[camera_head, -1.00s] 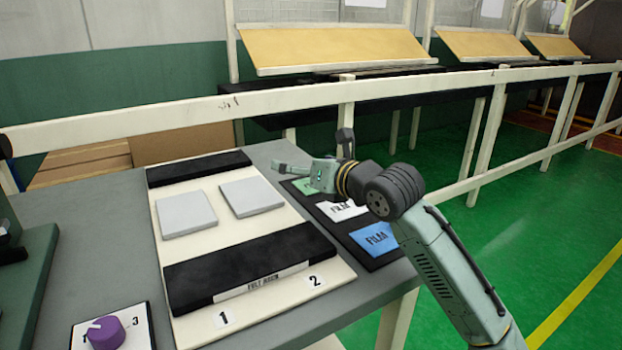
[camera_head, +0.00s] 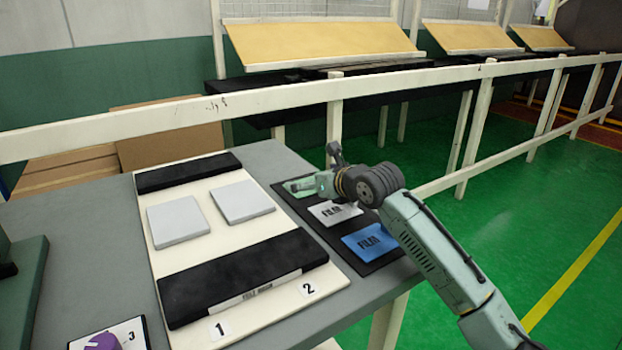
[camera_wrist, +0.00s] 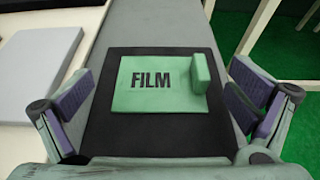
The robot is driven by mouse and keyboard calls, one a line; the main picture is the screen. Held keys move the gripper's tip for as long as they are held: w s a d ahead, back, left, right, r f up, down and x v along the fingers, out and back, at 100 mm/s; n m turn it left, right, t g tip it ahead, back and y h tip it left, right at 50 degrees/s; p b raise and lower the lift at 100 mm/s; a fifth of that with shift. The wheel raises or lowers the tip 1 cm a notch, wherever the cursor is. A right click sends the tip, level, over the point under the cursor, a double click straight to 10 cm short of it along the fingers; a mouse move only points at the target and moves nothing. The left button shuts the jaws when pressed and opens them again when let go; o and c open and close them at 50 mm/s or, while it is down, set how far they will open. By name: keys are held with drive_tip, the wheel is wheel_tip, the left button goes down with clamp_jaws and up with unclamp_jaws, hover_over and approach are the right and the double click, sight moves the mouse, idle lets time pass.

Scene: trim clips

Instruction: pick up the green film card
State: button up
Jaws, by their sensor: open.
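The green film card (camera_wrist: 145,85) lies flat on a black mat (camera_wrist: 155,135) in the wrist view. It bears the black word FILM and has a raised green tab (camera_wrist: 201,74) at its right edge. My gripper (camera_wrist: 162,95) is open, with one finger on each side of the card and neither touching it. In the head view my gripper (camera_head: 300,186) is over the far end of the mat (camera_head: 381,261) and hides most of the green card.
A white film card (camera_head: 333,212) and a blue film card (camera_head: 369,241) lie nearer on the mat. Left of it, a cream board (camera_head: 205,250) holds two grey pads (camera_head: 178,220) and black felt bars (camera_head: 240,275). A white rail (camera_head: 270,98) runs behind the table.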

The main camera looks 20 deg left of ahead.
drive_tip(key=shift+x, duration=0.95)
drive_tip(key=shift+f, duration=0.1)
clamp_jaws()
idle(0.5)
